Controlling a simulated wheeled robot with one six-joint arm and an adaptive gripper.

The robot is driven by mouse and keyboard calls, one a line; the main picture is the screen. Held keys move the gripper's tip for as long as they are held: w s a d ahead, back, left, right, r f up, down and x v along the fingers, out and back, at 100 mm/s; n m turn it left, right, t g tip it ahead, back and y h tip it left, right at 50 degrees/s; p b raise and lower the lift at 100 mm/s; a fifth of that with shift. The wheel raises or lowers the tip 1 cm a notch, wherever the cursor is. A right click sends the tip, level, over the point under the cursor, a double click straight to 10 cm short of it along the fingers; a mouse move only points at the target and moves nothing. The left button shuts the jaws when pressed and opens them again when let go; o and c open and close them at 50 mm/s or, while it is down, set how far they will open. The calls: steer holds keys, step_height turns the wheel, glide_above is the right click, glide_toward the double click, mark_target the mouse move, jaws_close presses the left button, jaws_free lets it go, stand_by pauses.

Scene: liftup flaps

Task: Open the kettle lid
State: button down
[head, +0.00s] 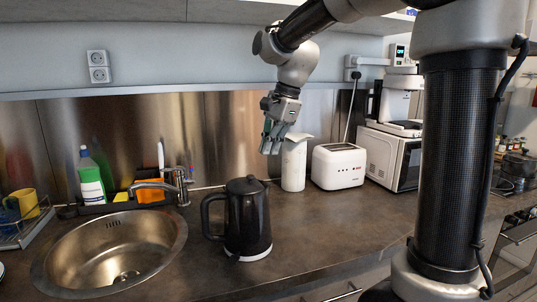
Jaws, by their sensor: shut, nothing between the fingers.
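The black kettle (247,222) stands upright on the counter, right of the sink, with its handle (208,216) toward the left. Its lid (245,185) looks closed on top. My gripper (270,150) hangs in the air above and behind the kettle, slightly to its right in the picture, in front of the paper towel roll. It is shut and empty, pointing down, and does not touch the kettle.
A sink (118,250) with a faucet (172,187) lies left of the kettle. A paper towel roll (294,165), a white toaster (338,167) and a microwave (390,155) stand along the back right. The counter right of the kettle (330,225) is clear.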

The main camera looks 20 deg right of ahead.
mark_target(262, 183)
steer(key=x, duration=0.8)
steer(key=shift+f, duration=0.15)
